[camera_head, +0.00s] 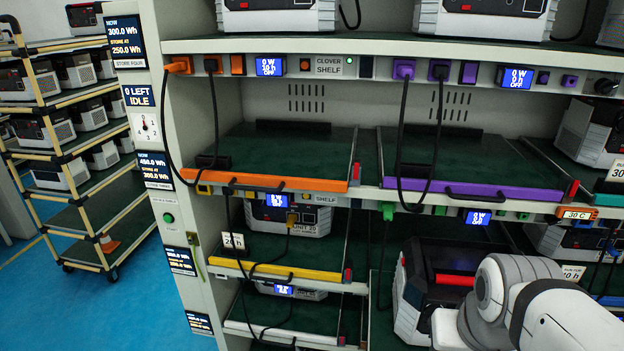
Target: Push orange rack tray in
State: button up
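The orange rack tray (270,183) is in the middle shelf bay at left centre. It has an orange front edge, a black handle (258,188) and a dark green deck (285,155) with no unit on it. Its front edge sits at the shelf front; I cannot tell exactly how far out it stands. A black cable (167,130) from an orange socket hangs down to its left end, and a second cable ends in a black plug (212,162) over the left of the deck.
A purple-fronted tray (530,194) is to the right, with black cables hanging across it. A yellow-fronted tray (310,273) with a power unit (290,218) is below.

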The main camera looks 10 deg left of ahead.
aim_at(309, 155)
jog(key=z, duration=0.9)
jog(key=k, duration=0.95)
jog(key=u, duration=1.5)
jog(key=i, duration=1)
